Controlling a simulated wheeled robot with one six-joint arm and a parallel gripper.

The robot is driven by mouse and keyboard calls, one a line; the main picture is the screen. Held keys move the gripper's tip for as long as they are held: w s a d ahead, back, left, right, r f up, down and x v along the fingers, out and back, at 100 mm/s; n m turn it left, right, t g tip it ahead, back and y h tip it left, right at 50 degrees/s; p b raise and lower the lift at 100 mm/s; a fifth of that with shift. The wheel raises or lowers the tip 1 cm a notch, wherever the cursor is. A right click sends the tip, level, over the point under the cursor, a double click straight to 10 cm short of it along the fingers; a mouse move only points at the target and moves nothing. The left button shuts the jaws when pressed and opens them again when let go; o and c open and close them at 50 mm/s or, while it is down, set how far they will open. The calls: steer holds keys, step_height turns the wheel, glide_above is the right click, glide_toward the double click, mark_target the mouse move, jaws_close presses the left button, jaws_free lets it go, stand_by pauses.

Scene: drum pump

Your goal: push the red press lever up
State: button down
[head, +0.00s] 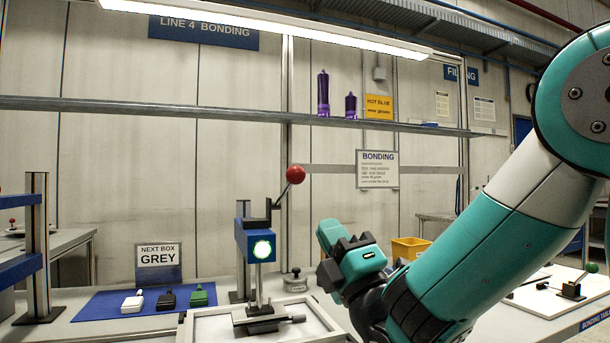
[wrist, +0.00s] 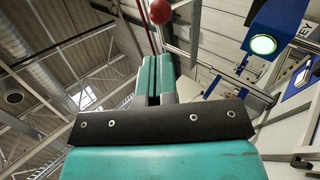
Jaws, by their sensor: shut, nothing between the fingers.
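The press (head: 258,245) stands on the bench with a blue head and a lit green-white round light. Its lever ends in a red ball knob (head: 296,174) and slants up to the right from the top of the press. My gripper (head: 335,240) is to the right of the press and below the knob, apart from both. In the wrist view the shut, empty fingers (wrist: 157,75) point toward the red knob (wrist: 160,12), which shows just past their tips. The blue press head (wrist: 272,32) shows at upper right there.
A white tray (head: 195,328) lies under the press. A yellow bin (head: 410,242) stands behind my arm. A shelf rail (head: 200,109) runs above the knob.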

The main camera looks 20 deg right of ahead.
mark_target(299, 182)
steer(key=p+x, duration=0.7)
steer(key=x, duration=0.1)
steer(key=shift+r+p, duration=0.3)
steer(key=shift+r, duration=0.05)
steer(key=shift+w+a+r+p, duration=0.1)
steer(key=shift+w+r+p, duration=0.05)
steer(key=shift+w+p, duration=0.2)
steer(key=shift+w+a+r+p, duration=0.1)
steer(key=shift+w+r+p, duration=0.05)
steer(key=shift+w+p, duration=0.25)
